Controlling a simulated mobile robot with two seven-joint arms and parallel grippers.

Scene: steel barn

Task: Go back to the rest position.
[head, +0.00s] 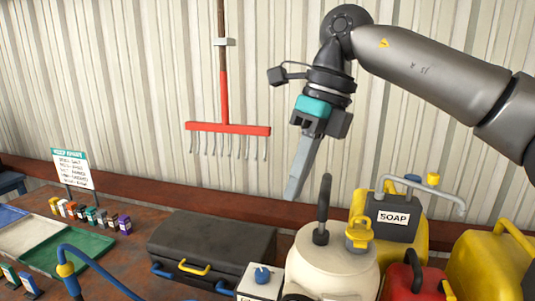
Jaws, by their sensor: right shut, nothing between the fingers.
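My right gripper (297,180) is in the head view, its arm coming in from the right. It hangs in the air with its fingers pointing down, shut and empty. It is above the cream round container (335,262) and the grey case (212,248), apart from both. My left gripper is not in the head view.
Below stand a yellow jug with a SOAP label (393,219), a red can (412,281) and another yellow can (482,265). A red rake (228,128) hangs on the ribbed wall. Small bottles, trays and a sign (73,168) are at left. The air at upper left is free.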

